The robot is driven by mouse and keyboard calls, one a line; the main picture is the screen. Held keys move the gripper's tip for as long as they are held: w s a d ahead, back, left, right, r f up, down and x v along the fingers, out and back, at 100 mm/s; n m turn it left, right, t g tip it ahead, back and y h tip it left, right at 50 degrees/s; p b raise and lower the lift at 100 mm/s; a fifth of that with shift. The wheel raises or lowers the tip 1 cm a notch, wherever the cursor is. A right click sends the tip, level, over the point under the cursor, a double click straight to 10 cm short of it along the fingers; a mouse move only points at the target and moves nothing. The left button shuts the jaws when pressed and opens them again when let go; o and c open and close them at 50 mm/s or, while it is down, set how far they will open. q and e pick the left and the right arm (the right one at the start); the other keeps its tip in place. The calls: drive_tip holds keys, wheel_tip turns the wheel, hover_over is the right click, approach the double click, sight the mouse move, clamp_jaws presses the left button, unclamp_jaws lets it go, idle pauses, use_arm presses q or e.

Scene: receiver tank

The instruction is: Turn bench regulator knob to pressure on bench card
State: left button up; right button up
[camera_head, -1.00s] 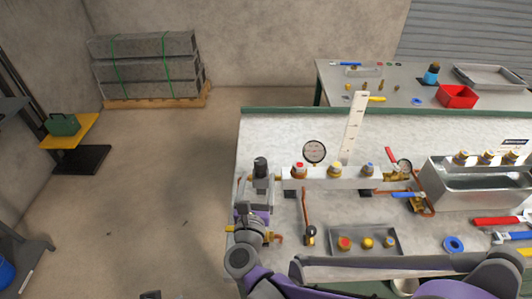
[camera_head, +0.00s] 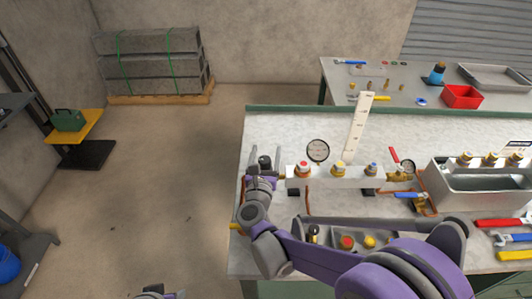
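The regulator with its black knob (camera_head: 264,161) stands at the left end of the manifold on the bench. My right gripper (camera_head: 263,157) is over it, with one finger on each side of the knob. The fingers look apart, with small gaps to the knob; contact is not clear. My wrist hides the regulator body. A round pressure gauge (camera_head: 318,150) stands right of the knob; its reading is too small to tell. My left gripper (camera_head: 158,293) shows only partly at the bottom edge.
The manifold (camera_head: 320,176) carries several capped fittings. My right arm covers much of a tray with fittings (camera_head: 358,243). A metal trough (camera_head: 480,190) and coloured-handled tools (camera_head: 505,223) are at the right. A second table (camera_head: 405,88) stands behind. The floor at left is clear.

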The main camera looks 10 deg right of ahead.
clamp_jaws()
drive_tip(key=shift+m+h, duration=0.3)
drive_tip(key=shift+h, duration=0.1)
drive_tip(key=m+g+h, duration=0.1)
drive_tip(key=m+g+h+b, duration=0.1)
drive_tip(key=h, duration=0.1)
drive_tip(key=shift+s+d+m+h, duration=0.15)
drive_tip(key=shift+d+m+h, duration=0.15)
drive_tip(key=m+g+h, duration=0.3)
drive_tip(key=g+h, duration=0.1)
drive_tip(key=shift+s+d+m, duration=0.3)
drive_tip(key=shift+s+d, duration=0.05)
drive_tip(key=shift+d, duration=0.05)
drive_tip(key=m+g+h, duration=0.2)
drive_tip(key=g, duration=0.1)
drive_tip(key=m+g+h, duration=0.1)
drive_tip(key=g, duration=0.1)
drive_tip(key=shift+s+d+m, duration=0.25)
drive_tip(key=shift+s+m, duration=0.05)
drive_tip(key=shift+s, duration=0.1)
drive_tip(key=shift+s+d+m+g+h+p, duration=0.15)
drive_tip(key=shift+s+m+g+h, duration=0.1)
drive_tip(key=shift+m+g, duration=0.8)
drive_tip(key=shift+s+m+g+h+p, duration=0.2)
drive_tip(key=shift+m+g, duration=0.35)
drive_tip(key=shift+g, duration=0.9)
